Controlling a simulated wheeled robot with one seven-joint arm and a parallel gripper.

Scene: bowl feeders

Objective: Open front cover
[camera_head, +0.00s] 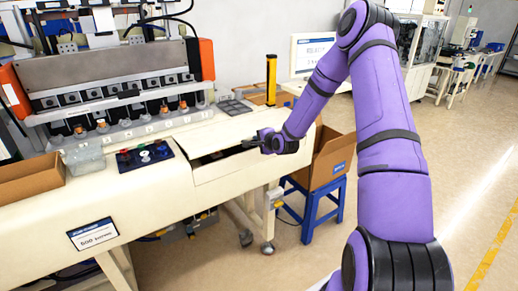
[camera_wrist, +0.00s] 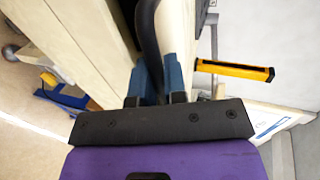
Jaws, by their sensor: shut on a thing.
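The cream front cover (camera_head: 237,167) is a panel on the front of the bowl feeder machine, right of the button panel. A dark gap shows along its top edge, so it appears partly open. My gripper (camera_head: 259,139) is at the cover's upper right part, at a dark handle (camera_head: 247,144). In the wrist view, the blue fingers of my gripper (camera_wrist: 153,80) are on both sides of the black curved handle (camera_wrist: 147,35) and shut on it. My gripper's dark body hides the lower end of the handle there.
A button panel (camera_head: 146,156) and a cardboard box (camera_head: 30,180) are on the machine's left. A yellow-black post (camera_head: 271,80) and a monitor (camera_head: 308,52) stand behind my gripper. A carton (camera_head: 333,158) on a blue stool (camera_head: 322,205) is at the right. Floor beyond is clear.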

